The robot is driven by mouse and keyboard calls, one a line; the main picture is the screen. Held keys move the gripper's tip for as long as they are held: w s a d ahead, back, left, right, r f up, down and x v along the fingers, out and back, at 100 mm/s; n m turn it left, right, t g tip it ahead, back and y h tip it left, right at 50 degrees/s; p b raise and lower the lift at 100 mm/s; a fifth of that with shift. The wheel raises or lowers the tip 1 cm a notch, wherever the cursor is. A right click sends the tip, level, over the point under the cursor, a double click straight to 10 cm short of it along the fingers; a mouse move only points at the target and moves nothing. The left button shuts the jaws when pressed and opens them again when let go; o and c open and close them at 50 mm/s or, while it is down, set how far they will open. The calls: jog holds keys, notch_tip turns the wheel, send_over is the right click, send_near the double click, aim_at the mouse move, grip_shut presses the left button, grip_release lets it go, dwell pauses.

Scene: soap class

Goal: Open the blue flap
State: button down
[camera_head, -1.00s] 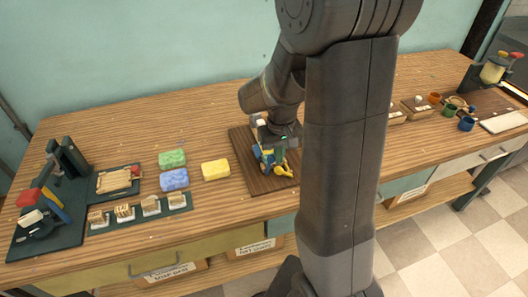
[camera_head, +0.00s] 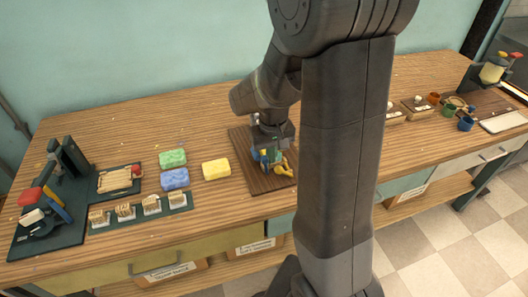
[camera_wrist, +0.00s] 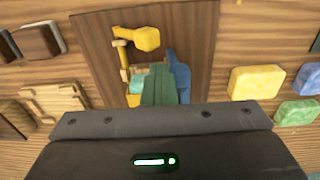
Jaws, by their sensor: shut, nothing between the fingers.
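The blue flap (camera_wrist: 179,74) shows in the wrist view as a blue upright piece on a dark wooden board (camera_wrist: 195,30). In the head view, a small blue part (camera_head: 264,157) shows beneath my gripper (camera_head: 275,154). Yellow pieces (camera_wrist: 146,39), one with a knobbed end, stand beside it on the same board. In the wrist view, my gripper's green fingers (camera_wrist: 158,70) are together and empty, immediately left of the blue flap. I cannot tell whether they touch it. The gripper body hides the lower part of the fixture.
Yellow (camera_head: 216,169), green (camera_head: 172,158) and blue (camera_head: 174,179) soap bars lie left of the board. A dark tray (camera_head: 140,210) with small blocks is further left. Cups and boxes stand at the far right.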

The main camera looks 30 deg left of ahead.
jog(key=shift+s+a+f, duration=0.1)
jog(key=shift+s+f, duration=0.55)
jog(key=shift+f, duration=0.15)
jog(key=shift+w+a+f, duration=0.1)
jog(key=shift+w+a, duration=0.05)
jog(key=shift+a, duration=0.2)
notch_tip(320, 180, up, 8)
jog(key=p, duration=0.6)
jog(key=shift+w+d, duration=0.35)
jog(key=shift+w, duration=0.05)
jog(key=shift+f, duration=0.2)
jog(key=f+b, duration=0.6)
jog(key=f, duration=0.1)
jog(key=shift+s+a, duration=0.25)
jog(key=shift+s, duration=0.05)
jog(key=shift+w+r, duration=0.1)
